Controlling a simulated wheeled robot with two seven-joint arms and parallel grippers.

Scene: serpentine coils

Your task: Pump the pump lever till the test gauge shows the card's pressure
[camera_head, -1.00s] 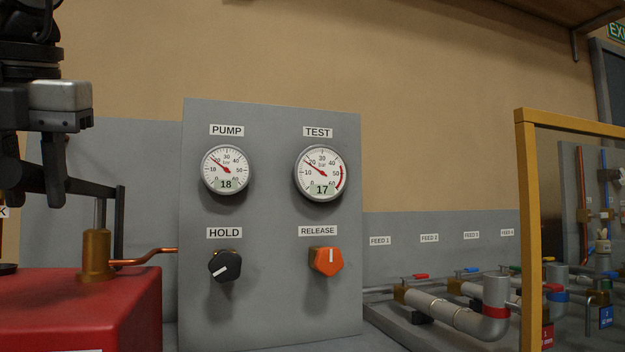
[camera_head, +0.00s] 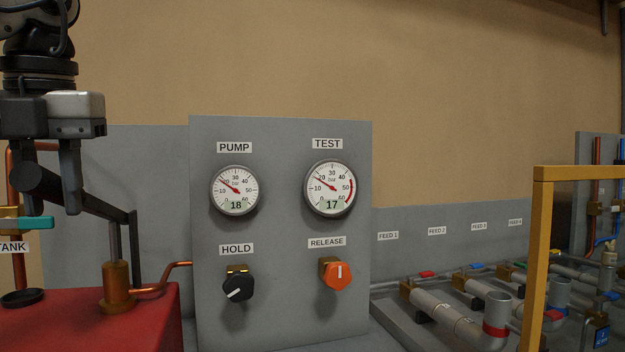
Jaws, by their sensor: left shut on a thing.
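My left gripper (camera_head: 52,180) hangs fingers-down at the upper left, shut on the dark pump lever (camera_head: 85,202). The lever slopes down to the right and joins a rod above the brass pump cylinder (camera_head: 117,285) on the red tank (camera_head: 95,325). On the grey panel, the PUMP gauge (camera_head: 234,190) reads 18 and the TEST gauge (camera_head: 330,187) reads 17 bar. Below them are the black HOLD knob (camera_head: 238,287), its mark slanting down-left, and the orange RELEASE knob (camera_head: 337,274), its mark upright. No pressure card is visible. My right gripper is out of view.
A copper pipe (camera_head: 165,278) runs from the pump to the panel. A teal-handled valve (camera_head: 32,223) and a TANK label are at the left edge. A yellow frame (camera_head: 538,260) and feed pipes (camera_head: 450,318) stand at the right.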

